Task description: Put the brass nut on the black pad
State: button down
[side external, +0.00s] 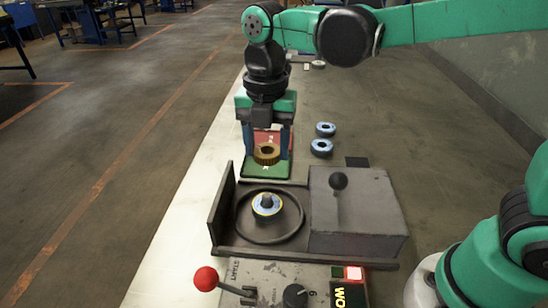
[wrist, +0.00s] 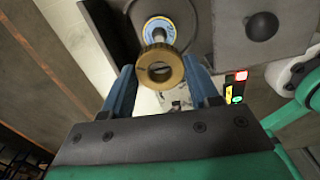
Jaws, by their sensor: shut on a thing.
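The brass nut (side external: 267,160) is a thick ring with a central hole. My gripper (side external: 267,150) is shut on it, with the blue fingers on either side. In the wrist view my gripper (wrist: 160,78) shows the nut (wrist: 159,52) between its fingertips. In the side view the nut appears in front of a green pad and a red pad; its height above them is hard to tell. A small dark square, which looks like the black pad (side external: 357,162), lies right of my gripper, behind the grey box. I cannot make out the black pad in the wrist view.
Two blue flap discs (side external: 325,129) (side external: 321,147) lie right of my gripper. In front, a spindle carries a disc (side external: 267,205) inside a walled tray (side external: 224,228). The grey box (side external: 358,205) has a black knob (side external: 338,180). A red-knobbed lever (side external: 206,278) stands at the front.

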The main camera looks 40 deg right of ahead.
jog(key=w+d+m, duration=0.2)
jog(key=d+m, duration=0.3)
jog(key=d, duration=0.7)
jog(key=m, duration=0.5)
send_over(358, 165)
notch_tip(358, 165, down, 8)
jog(key=shift+d+f, duration=0.1)
jog(key=shift+f, duration=2.4)
jog(key=shift+f, duration=0.2)
jog(key=shift+f, duration=0.35)
jog(key=shift+f, duration=0.1)
